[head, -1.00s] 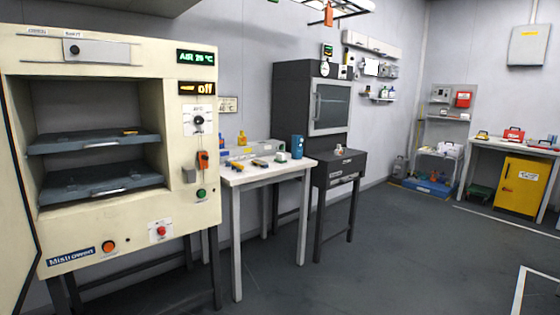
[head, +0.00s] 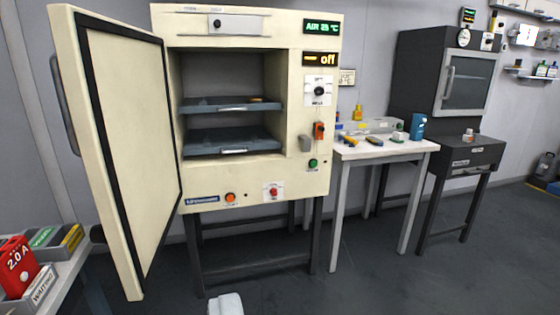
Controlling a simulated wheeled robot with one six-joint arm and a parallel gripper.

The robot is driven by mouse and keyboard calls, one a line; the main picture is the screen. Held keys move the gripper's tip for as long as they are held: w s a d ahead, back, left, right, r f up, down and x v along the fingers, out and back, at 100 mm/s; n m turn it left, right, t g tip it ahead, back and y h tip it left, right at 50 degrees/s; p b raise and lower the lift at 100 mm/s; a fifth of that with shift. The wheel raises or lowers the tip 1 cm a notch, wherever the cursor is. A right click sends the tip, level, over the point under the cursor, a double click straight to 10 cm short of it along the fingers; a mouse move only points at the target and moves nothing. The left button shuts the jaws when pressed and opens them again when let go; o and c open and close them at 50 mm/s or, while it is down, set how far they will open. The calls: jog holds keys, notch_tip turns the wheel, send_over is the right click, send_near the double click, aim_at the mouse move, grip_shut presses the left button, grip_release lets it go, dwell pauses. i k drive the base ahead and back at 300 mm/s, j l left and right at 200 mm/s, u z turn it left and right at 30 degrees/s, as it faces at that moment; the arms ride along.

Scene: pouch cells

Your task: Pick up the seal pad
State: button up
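I cannot pick out the seal pad for certain. A small orange-yellow item (head: 257,99) lies on the upper shelf (head: 215,105) of the open cream oven (head: 255,187), too small to identify. Several small items lie on the white table (head: 385,152) to the oven's right, among them a yellow-and-dark tool (head: 374,140), a blue canister (head: 418,127) and a yellow bottle (head: 358,113). My gripper is not in view.
The oven door (head: 128,150) stands wide open to the left. A dark cabinet (head: 440,75) stands at the right. At lower left, a bench holds a red "2.0 A" block (head: 17,266) and grey bins (head: 70,243). A pale object (head: 225,304) shows at the bottom edge.

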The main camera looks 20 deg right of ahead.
aim_at(397, 138)
jog(key=i+l, duration=0.35)
jog(key=l, duration=0.2)
jog(key=i+l+u, duration=0.1)
jog(key=i+l, duration=0.2)
jog(key=l, duration=0.2)
jog(key=i+l, duration=0.3)
jog(key=l, duration=0.3)
jog(key=i+l+u, duration=0.1)
jog(key=i+l, duration=0.25)
jog(key=l, duration=0.2)
jog(key=i+l+u, duration=0.1)
jog(key=i+l, duration=0.15)
jog(key=l, duration=0.35)
jog(key=i+l, duration=0.3)
jog(key=l, duration=0.3)
jog(key=i+l+u, duration=0.1)
jog(key=i+l, duration=0.15)
jog(key=l, duration=0.35)
jog(key=i+l, duration=0.25)
jog(key=l, duration=0.35)
